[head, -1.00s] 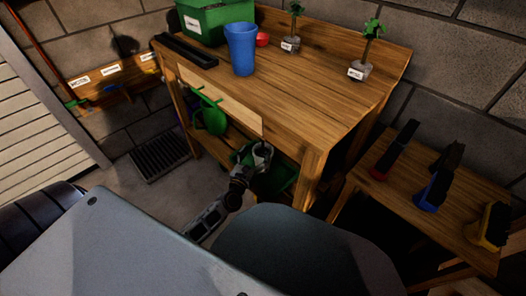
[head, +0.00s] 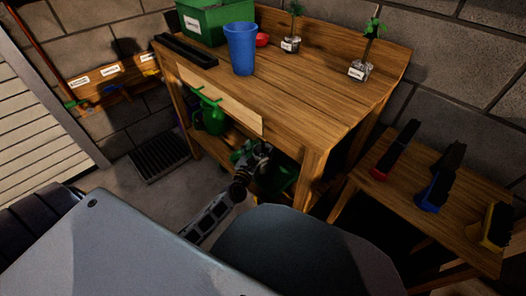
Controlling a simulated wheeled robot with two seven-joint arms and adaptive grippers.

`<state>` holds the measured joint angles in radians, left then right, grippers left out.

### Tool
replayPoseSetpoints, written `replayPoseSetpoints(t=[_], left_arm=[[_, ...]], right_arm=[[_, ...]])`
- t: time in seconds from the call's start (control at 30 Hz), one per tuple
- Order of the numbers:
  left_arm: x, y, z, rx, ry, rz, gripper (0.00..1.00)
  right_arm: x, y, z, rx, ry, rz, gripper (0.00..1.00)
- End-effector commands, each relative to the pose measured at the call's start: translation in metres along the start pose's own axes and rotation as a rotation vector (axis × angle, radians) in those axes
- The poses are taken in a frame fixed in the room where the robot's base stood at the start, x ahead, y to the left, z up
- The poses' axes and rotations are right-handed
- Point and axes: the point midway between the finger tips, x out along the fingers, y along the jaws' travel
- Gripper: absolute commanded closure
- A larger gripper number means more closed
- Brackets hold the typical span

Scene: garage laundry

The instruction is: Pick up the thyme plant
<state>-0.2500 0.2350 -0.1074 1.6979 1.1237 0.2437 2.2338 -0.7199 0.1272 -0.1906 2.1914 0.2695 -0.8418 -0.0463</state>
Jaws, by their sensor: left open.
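Two small potted plants stand on the wooden workbench (head: 300,95). One plant (head: 291,44) is at the back, and the other plant (head: 362,70) is nearer the right end. Each has green leaves on a thin stem and a white label too small to read, so I cannot tell which is thyme. My left gripper (head: 264,150) is open and empty, in front of the bench and below its top edge, well apart from both plants. My right gripper is not in view.
A blue cup (head: 240,48), a green bin (head: 205,22), a dark tray (head: 186,50) and a red item (head: 262,40) are on the bench. A green watering can (head: 209,115) is at its front. A lower table (head: 400,205) with brushes stands right. The bench's middle is clear.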

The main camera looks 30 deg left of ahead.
Motion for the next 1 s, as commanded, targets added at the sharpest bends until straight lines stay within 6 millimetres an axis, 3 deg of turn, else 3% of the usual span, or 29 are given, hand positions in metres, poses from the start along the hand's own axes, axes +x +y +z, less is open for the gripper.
replayPoseSetpoints(t=[0.5, 1.0], left_arm=[[0.042, 0.002, -0.001, 0.0, -0.002, 0.001, 0.2], [0.048, 0.002, -0.001, 0.0, 0.0, 0.0, 0.2]], right_arm=[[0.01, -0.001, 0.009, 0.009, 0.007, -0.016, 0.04], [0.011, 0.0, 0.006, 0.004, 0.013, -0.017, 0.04]])
